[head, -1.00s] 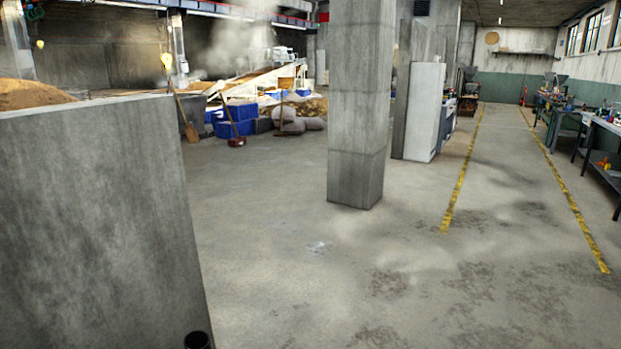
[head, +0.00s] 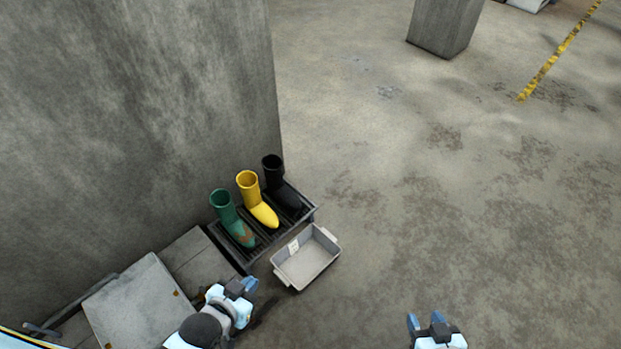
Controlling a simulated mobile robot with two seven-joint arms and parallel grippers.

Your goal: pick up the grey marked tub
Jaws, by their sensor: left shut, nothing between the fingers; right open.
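The grey tub (head: 322,262) sits on the concrete floor at the lower middle of the head view, just right of the boot rack.
A dark slatted rack (head: 262,245) holds a green boot (head: 228,215), a yellow boot (head: 255,200) and a black boot (head: 279,185) against a concrete wall (head: 130,110). Grey panels (head: 145,305) lie at lower left. A pillar (head: 445,25) stands far back. The floor on the right is clear.

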